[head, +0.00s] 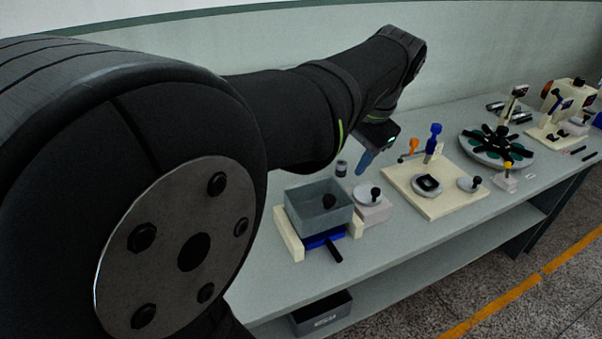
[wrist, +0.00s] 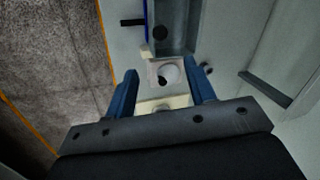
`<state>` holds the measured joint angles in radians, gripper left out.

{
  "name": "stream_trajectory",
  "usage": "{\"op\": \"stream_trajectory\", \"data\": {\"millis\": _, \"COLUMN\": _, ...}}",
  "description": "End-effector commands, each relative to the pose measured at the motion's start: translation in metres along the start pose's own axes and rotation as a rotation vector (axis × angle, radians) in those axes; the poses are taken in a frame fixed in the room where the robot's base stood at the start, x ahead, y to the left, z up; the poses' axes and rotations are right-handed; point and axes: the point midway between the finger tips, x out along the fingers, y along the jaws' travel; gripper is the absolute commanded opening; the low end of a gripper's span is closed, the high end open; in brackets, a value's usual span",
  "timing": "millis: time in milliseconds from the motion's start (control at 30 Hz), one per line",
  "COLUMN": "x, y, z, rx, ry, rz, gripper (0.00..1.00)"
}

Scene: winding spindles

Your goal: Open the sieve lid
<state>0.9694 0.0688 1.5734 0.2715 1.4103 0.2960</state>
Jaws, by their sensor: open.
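My gripper (head: 364,163) hangs above the bench in the head view, with its blue fingers pointing down. In the wrist view the two blue fingers of my gripper (wrist: 163,82) are apart, with nothing held between them. A round grey lid-like disc (head: 364,191) with a black knob lies on a pale block, below the gripper. It shows between the fingertips in the wrist view (wrist: 172,73). A grey box (head: 304,214) with a black knob stands left of it, above a blue part with a black handle. I cannot tell which of these is the sieve lid.
A small dark-topped cylinder (head: 341,168) stands behind the box. A cream board (head: 438,205) with blue and orange handles lies to the right. Further right are a round turntable (head: 480,155) and cream machines (head: 545,134). A dark bin (head: 321,314) sits on the lower shelf.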

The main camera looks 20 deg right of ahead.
Motion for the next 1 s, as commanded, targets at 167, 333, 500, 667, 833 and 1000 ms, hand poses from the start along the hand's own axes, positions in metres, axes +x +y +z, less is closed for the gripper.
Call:
{"op": "stream_trajectory", "data": {"millis": 167, "x": 0.028, "y": 0.0, "z": 0.001, "rx": 0.0, "ry": -0.006, "rz": 0.003, "gripper": 0.5}}
{"op": "stream_trajectory", "data": {"millis": 333, "x": 0.065, "y": 0.0, "z": 0.001, "rx": 0.0, "ry": -0.007, "rz": 0.004, "gripper": 0.5}}
{"op": "stream_trajectory", "data": {"millis": 500, "x": 0.103, "y": 0.0, "z": 0.001, "rx": 0.001, "ry": -0.007, "rz": 0.005, "gripper": 0.5}}
{"op": "stream_trajectory", "data": {"millis": 667, "x": 0.135, "y": 0.0, "z": 0.001, "rx": 0.001, "ry": -0.006, "rz": 0.004, "gripper": 0.5}}
{"op": "stream_trajectory", "data": {"millis": 833, "x": 0.158, "y": 0.0, "z": 0.001, "rx": 0.001, "ry": -0.005, "rz": 0.003, "gripper": 0.5}}
{"op": "stream_trajectory", "data": {"millis": 1000, "x": 0.168, "y": 0.0, "z": 0.001, "rx": 0.001, "ry": -0.004, "rz": 0.003, "gripper": 0.5}}
